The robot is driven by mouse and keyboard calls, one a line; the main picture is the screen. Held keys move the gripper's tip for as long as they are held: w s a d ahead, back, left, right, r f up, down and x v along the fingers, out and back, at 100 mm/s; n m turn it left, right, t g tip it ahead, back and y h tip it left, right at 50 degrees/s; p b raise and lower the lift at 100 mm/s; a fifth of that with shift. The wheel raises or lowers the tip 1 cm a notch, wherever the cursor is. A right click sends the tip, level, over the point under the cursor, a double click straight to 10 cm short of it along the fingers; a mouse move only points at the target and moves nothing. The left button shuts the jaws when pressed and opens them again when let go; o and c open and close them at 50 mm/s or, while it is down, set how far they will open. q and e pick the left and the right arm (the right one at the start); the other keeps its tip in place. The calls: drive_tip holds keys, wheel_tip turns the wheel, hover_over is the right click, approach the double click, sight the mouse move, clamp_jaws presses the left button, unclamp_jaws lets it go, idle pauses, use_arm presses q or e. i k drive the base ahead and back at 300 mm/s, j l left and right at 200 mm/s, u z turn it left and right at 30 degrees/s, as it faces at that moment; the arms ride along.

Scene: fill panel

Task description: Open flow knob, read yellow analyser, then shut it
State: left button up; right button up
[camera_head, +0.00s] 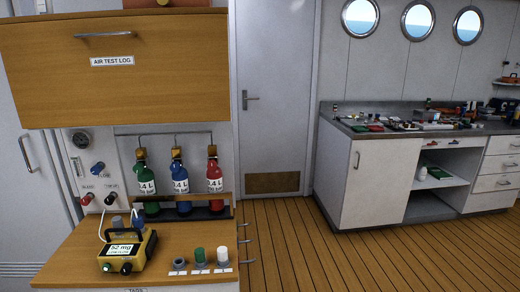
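The yellow analyser (146,256) stands on the wooden counter at the lower left. Its lit display reads "52 mg", with a smaller line beneath that looks like "LOW FLOW". A green button and a dark button sit on its front. The blue flow knob (98,168) is on the pale wall panel (72,172) above and left of the analyser. Its handle looks tilted; I cannot tell how far it is turned. A red knob (86,199) and a dark knob (110,198) sit below it. Neither of my grippers is in view.
A round gauge (81,140) is above the knobs. Green (150,207), blue (182,205) and red (215,203) bottles stand in a rack beside the panel. A wooden cabinet front (150,85) overhangs them. Several small caps stand on the counter (75,258). Open floor (290,250) lies right.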

sight(96, 170)
drive_tip(key=i+j, duration=0.1)
drive_tip(key=j, duration=0.4)
drive_tip(key=i+j+z, duration=0.1)
drive_tip(key=j, duration=0.4)
drive_tip(key=i+j+z, duration=0.1)
drive_tip(key=j, duration=0.45)
drive_tip(key=i+j, duration=0.1)
drive_tip(key=j, duration=0.4)
